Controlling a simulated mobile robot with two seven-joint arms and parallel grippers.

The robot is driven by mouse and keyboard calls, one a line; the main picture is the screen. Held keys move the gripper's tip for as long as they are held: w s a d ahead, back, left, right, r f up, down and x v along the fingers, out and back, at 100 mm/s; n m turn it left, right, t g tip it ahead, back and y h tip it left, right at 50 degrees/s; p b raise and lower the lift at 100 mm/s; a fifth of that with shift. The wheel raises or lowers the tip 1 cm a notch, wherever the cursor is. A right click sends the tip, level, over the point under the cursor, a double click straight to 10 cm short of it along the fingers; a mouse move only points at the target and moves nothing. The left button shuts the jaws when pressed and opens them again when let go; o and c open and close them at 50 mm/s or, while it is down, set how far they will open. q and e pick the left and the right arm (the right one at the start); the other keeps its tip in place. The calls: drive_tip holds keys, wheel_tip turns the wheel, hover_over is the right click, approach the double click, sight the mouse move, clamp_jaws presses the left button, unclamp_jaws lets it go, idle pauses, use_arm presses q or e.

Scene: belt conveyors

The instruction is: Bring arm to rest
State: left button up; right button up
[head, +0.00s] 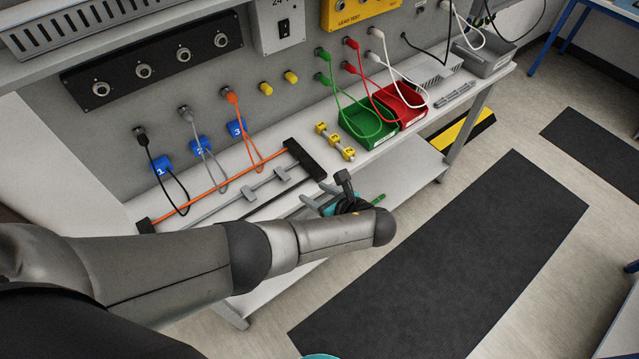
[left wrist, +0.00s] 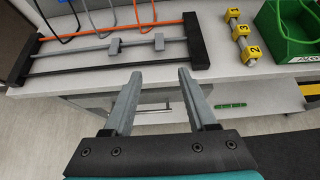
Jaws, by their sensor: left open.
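My left arm (head: 190,265) reaches in from the left across the front of the workbench. My left gripper (head: 315,196) is open, with nothing between its fingers. In the left wrist view the two grey fingers (left wrist: 160,76) stand apart and point towards the bench edge and the rail fixture (left wrist: 200,50), without visible contact. The fixture, with its orange and grey bars and black end blocks (head: 305,158), lies on the bench top.
Yellow numbered blocks (head: 335,141), a green bin (head: 368,128) and a red bin (head: 402,102) stand on the bench top (head: 375,155). Coloured cables (head: 248,130) hang from the back panel. A lower shelf (head: 410,178) lies below. Floor with a dark mat (head: 450,260) is open at right.

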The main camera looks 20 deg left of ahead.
use_arm(q)
drive_tip(key=s+f+n+g+h+b, duration=0.2)
drive_tip(key=s+f+n+b, duration=0.15)
drive_tip(key=s+f, duration=0.45)
drive_tip(key=s+f+n+g+h+b, duration=0.15)
drive_tip(key=s+f+b, duration=0.35)
drive_tip(key=f, duration=0.8)
drive_tip(key=s+f+n+g+h+b, duration=0.2)
drive_tip(key=s+f+n+h+b, duration=0.15)
drive_tip(key=s+f, duration=0.45)
drive_tip(key=s+a+f+n+h+b, duration=0.1)
drive_tip(key=s+a+f+n+b, duration=0.2)
drive_tip(key=s+f+n+b, duration=0.3)
drive_tip(key=s+a+f+n+h+b, duration=0.1)
drive_tip(key=s+a+f+n+b, duration=0.2)
drive_tip(key=s+f, duration=1.1)
drive_tip(key=f+n+b, duration=0.1)
drive_tip(key=n+b, duration=0.2)
drive_tip(key=n, duration=0.2)
